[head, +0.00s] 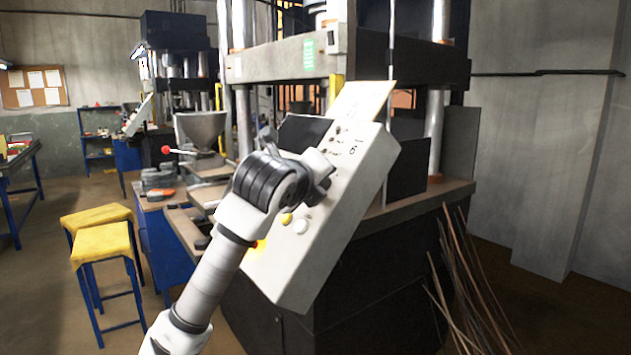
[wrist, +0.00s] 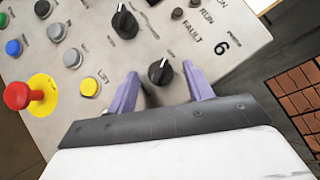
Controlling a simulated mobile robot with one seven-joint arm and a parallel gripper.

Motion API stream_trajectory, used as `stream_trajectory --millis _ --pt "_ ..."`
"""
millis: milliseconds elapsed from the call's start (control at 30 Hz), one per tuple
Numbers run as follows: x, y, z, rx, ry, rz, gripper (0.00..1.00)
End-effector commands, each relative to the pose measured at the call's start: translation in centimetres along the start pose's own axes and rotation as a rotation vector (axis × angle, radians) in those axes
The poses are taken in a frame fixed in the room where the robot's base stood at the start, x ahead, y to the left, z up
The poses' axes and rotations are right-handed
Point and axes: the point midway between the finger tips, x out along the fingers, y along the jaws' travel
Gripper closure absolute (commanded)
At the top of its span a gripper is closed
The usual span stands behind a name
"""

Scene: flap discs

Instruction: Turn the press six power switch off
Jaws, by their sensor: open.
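The press six control panel (head: 345,215) is a tilted pale box marked 6 on the front of the dark press. In the wrist view, a black rotary switch (wrist: 161,72) with a white pointer mark sits on this panel (wrist: 215,70), near the 6 and the FAULT light. A second black rotary switch (wrist: 125,23) is farther up. I cannot read which is the power switch. My gripper (wrist: 160,70) is open, its two purple fingers on either side of the nearer switch; contact cannot be told. In the head view my gripper (head: 322,172) covers both switches.
A paper card (head: 362,105) stands at the panel's top. Yellow-topped stools (head: 103,245) stand left; thin rods (head: 465,285) lean right.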

Motion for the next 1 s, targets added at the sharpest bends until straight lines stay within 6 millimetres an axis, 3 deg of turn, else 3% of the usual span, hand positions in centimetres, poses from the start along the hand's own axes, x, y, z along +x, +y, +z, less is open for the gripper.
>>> stream_trajectory --millis 167,633,800,1000 --pt "-1.6 0.2 -0.1 0.001 -0.003 -0.001 0.49" --pt "-11.6 0.1 -0.1 0.002 -0.005 0.0 0.49" --pt "-13.3 0.1 0.0 0.0 -0.002 0.0 0.49" --pt "-13.8 0.0 0.0 0.0 -0.001 0.0 0.49"
